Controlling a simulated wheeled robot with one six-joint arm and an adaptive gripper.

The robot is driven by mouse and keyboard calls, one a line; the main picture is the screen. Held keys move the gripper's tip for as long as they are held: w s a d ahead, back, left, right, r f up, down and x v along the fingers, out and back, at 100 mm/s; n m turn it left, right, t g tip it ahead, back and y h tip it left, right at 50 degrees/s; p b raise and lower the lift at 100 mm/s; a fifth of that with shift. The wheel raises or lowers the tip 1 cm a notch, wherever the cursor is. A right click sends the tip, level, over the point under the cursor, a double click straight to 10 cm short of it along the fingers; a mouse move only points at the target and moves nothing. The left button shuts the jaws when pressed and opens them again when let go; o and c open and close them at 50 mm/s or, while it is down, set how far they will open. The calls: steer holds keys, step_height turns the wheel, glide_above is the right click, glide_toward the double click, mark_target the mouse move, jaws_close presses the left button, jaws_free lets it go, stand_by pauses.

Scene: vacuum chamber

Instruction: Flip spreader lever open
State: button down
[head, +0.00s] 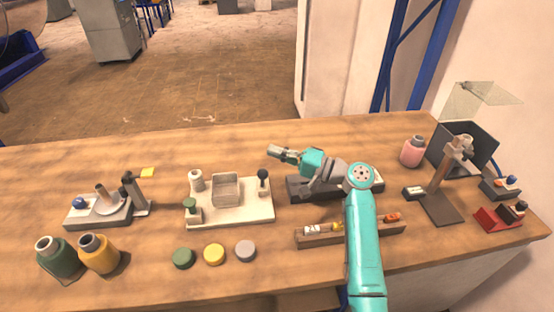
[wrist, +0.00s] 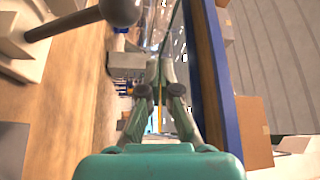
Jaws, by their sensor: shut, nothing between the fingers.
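A cream fixture (head: 230,214) in the middle of the table bears a square open box (head: 225,188) and a short upright lever with a dark ball knob (head: 263,174) at its back right. No label shows that it is the spreader lever. In the wrist view, a dark ball knob on a grey rod (wrist: 120,10) is close by at the top left, joined to a light block. My gripper (head: 272,150) is shut and empty, above and behind the knob in the head view. Its fingers (wrist: 160,72) touch nothing that I can see.
Left is a device with a dish and dark lever (head: 135,190). Green (head: 60,257) and yellow (head: 98,254) bottles stand at front left. Several discs (head: 214,254) lie in front. A dark fixture (head: 300,190) and wooden rack (head: 320,237) are under my arm. A stand (head: 440,205) is right.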

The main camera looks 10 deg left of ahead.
steer(key=f+v, duration=0.2)
steer(key=v, duration=0.6)
steer(key=shift+w+d, duration=0.15)
steer(key=shift+d, duration=0.2)
steer(key=shift+f, duration=0.1)
